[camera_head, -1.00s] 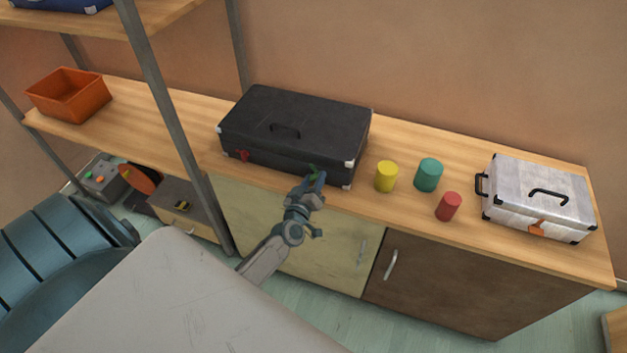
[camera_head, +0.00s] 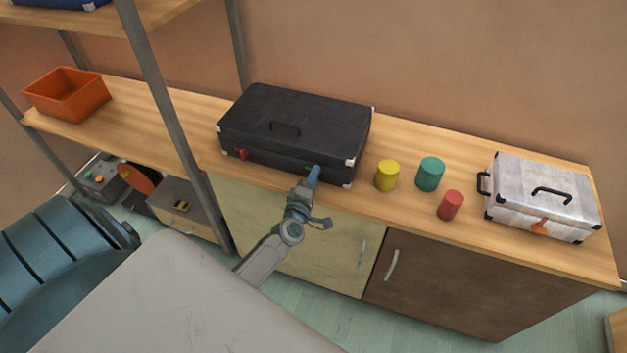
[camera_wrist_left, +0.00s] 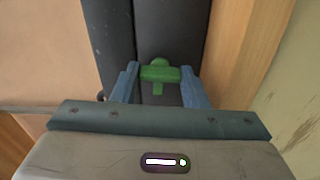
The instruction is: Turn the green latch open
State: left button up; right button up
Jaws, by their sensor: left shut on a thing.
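The black case (camera_head: 300,120) lies closed on the wooden counter, with a handle on its lid. The green latch (camera_wrist_left: 160,74) is on the case's front side, near its right end. In the left wrist view it has a wide bar and a narrow stem. My left gripper (camera_head: 314,172) is at the case front. In the left wrist view its blue fingers (camera_wrist_left: 160,86) are closed on the two ends of the latch bar. In the head view the gripper mostly hides the latch. A red latch (camera_head: 241,153) sits near the left end of the case front. My right gripper is out of view.
Yellow (camera_head: 387,176), teal (camera_head: 430,174) and red (camera_head: 450,205) cylinders stand right of the case. A silver case (camera_head: 540,195) is farther right. An orange bin (camera_head: 67,94) stands at left, beyond a grey shelf post (camera_head: 165,120).

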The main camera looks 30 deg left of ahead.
pick_arm(q)
jog(key=shift+f+n, duration=0.1)
jog(key=shift+n, duration=0.5)
jog(key=o, duration=1)
jog(key=shift+s, duration=0.1)
jog(key=b+v, duration=0.1)
jog(key=v, duration=0.9)
jog(key=shift+s, duration=0.35)
